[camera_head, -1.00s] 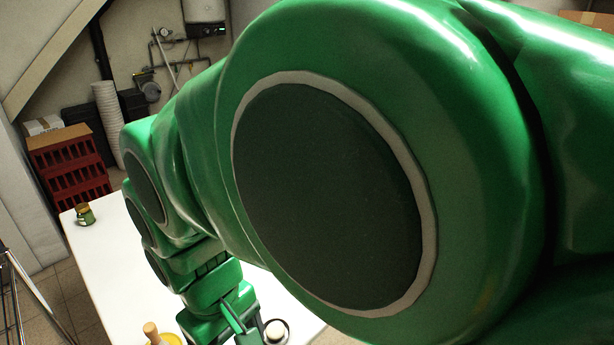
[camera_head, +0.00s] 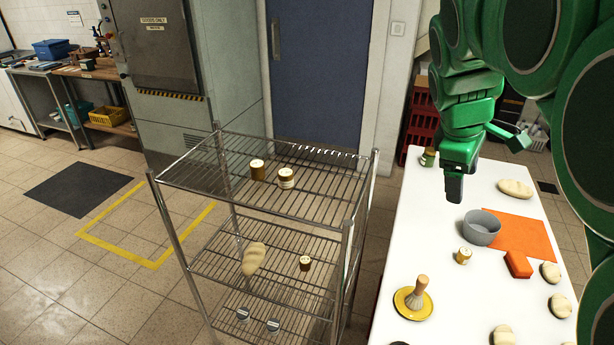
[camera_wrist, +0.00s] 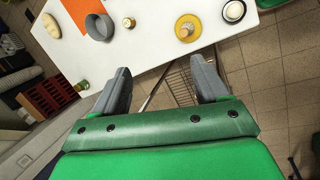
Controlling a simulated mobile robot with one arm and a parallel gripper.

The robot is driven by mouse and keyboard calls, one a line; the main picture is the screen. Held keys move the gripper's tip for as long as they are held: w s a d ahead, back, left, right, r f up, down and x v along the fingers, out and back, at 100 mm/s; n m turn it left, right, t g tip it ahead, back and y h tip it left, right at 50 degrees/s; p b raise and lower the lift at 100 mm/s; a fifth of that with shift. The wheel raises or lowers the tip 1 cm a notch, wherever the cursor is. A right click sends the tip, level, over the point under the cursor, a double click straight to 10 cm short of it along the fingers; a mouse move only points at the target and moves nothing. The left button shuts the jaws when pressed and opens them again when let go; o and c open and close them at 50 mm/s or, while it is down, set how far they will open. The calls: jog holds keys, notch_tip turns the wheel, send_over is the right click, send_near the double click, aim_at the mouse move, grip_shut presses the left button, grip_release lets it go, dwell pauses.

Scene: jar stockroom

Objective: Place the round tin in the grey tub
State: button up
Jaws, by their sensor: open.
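The grey tub (camera_head: 482,228) stands on the white table, at the edge of an orange mat; it also shows in the wrist view (camera_wrist: 99,27). It looks empty. My gripper (camera_head: 456,190) is above the table, behind and left of the tub. Its fingers (camera_wrist: 160,68) are apart and empty.
The wire rack (camera_head: 265,180) holds several jars and stands left of the white table (camera_head: 425,225). A small jar (camera_head: 464,256), an orange block (camera_head: 518,264), a brush on a yellow dish (camera_head: 414,300) and several pale lumps are on the table. Open floor lies left of the rack.

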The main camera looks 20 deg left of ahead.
jog(key=w+a+n, duration=0.4)
jog(key=a, duration=0.5)
jog(key=n+y, duration=0.2)
jog(key=n, duration=1.1)
send_over(284, 173)
jog(key=s, duration=0.2)
jog(key=s+a+x, duration=0.1)
jog(key=s+x, duration=0.1)
jog(key=x, duration=0.6)
jog(key=shift+w+a+f+n+t, duration=0.1)
jog(key=shift+w+f+n+t, duration=0.1)
jog(key=shift+f, duration=0.4)
jog(key=shift+w+f+n+t, duration=0.1)
jog(key=shift+w+f, duration=0.05)
jog(key=shift+f, duration=0.45)
jog(key=shift+w+x, duration=0.2)
jog(key=shift+x, duration=1.1)
jog(key=shift+w+x, duration=0.2)
jog(key=shift+x, duration=1.1)
jog(key=shift+r, duration=0.1)
jog(key=c, duration=1.2)
jog(key=shift+c, duration=0.2)
